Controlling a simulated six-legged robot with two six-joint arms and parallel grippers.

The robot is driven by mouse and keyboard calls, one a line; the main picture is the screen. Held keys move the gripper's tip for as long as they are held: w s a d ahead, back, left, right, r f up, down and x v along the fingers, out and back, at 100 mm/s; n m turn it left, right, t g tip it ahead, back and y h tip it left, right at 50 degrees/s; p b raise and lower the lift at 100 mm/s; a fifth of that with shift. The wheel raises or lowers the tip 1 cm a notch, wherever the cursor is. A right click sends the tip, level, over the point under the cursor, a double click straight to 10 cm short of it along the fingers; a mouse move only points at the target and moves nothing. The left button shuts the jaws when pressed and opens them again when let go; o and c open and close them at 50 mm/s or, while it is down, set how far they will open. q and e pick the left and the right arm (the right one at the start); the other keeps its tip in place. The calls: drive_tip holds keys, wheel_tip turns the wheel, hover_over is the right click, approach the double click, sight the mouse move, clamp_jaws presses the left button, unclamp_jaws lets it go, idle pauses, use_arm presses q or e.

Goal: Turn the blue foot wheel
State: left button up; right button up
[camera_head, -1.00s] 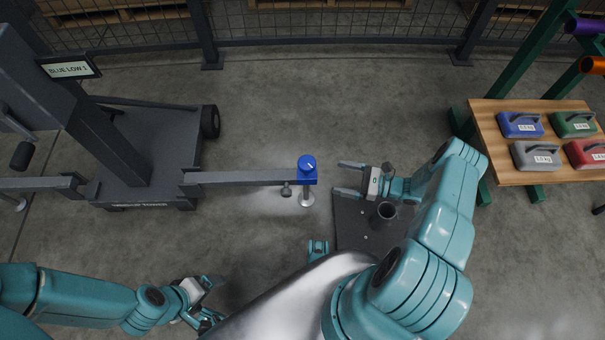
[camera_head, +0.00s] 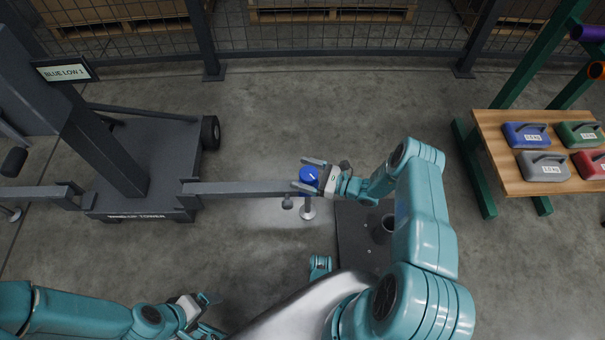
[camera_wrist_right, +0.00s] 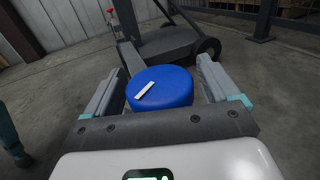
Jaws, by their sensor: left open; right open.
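The blue foot wheel (camera_head: 309,175) sits at the end of a grey outrigger arm (camera_head: 240,188) of the wheeled machine. A foot post with a round pad stands below it. My right gripper (camera_head: 307,174) is open, with its two fingers on either side of the wheel. In the right wrist view the wheel (camera_wrist_right: 160,88) lies between the open fingers, with a white mark on its top; I cannot tell whether the fingers touch it. My left gripper (camera_head: 212,312) is open and empty at the lower left. A screen on the machine (camera_head: 66,71) reads "BLUE LOW 1".
A wooden bench (camera_head: 500,180) at the right carries blue, green, grey and red weights. A dark plate with a cup-like holder (camera_head: 383,230) lies near my right arm. A mesh fence (camera_head: 340,40) runs along the back.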

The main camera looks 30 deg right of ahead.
drive_tip(key=shift+w+a, duration=0.25)
drive_tip(key=shift+w, duration=0.05)
drive_tip(key=c, duration=1)
drive_tip(key=shift+o, duration=0.2)
